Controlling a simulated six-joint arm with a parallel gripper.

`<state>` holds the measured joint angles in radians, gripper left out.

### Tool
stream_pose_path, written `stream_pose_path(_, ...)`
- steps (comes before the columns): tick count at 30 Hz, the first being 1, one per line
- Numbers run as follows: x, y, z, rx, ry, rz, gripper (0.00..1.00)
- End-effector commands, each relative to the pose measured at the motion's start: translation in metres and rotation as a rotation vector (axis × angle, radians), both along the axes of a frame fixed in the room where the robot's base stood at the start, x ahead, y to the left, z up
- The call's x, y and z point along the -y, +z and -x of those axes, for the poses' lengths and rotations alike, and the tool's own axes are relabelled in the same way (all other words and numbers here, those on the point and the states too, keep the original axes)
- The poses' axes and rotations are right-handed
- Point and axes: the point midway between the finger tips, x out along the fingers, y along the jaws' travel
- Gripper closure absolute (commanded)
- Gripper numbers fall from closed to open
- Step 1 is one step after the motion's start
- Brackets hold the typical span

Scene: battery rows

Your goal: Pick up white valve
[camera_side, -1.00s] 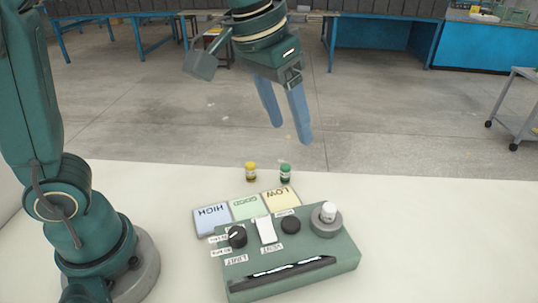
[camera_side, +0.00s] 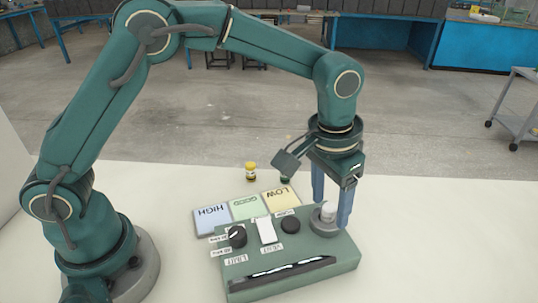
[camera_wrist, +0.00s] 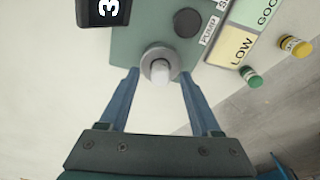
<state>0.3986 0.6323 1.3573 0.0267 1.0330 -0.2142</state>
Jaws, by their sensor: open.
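The white valve (camera_side: 328,209) stands upright in a round grey socket (camera_side: 324,228) at the right end of the green control box (camera_side: 292,268). It also shows in the wrist view (camera_wrist: 161,74), in the grey ring. My gripper (camera_side: 332,212) is open and points down, its blue fingers on either side of the valve. In the wrist view my gripper's fingers (camera_wrist: 160,76) flank the socket with room on both sides. I cannot tell whether either finger touches the socket.
A yellow-capped valve (camera_side: 251,172) and a green-capped valve (camera_wrist: 252,78) stand behind the box. Pads marked HIGH (camera_side: 212,219), GOOD (camera_side: 249,207) and LOW (camera_side: 281,200) lie along its back. The box carries a black dial (camera_side: 237,237), white switch (camera_side: 266,231) and black knob (camera_side: 291,225).

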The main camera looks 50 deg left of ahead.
Motion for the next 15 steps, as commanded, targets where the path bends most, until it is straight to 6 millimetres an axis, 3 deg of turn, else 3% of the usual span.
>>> stream_pose_path(8, -0.0002, -0.0024, -0.0002, 0.0, 0.0, 0.0, 0.35)
stream_pose_path(13, -0.0002, -0.0022, -0.0002, 0.0, 0.0, 0.0, 0.97)
stream_pose_path(15, -0.0001, -0.0022, -0.0003, 0.001, 0.0, 0.0, 1.0)
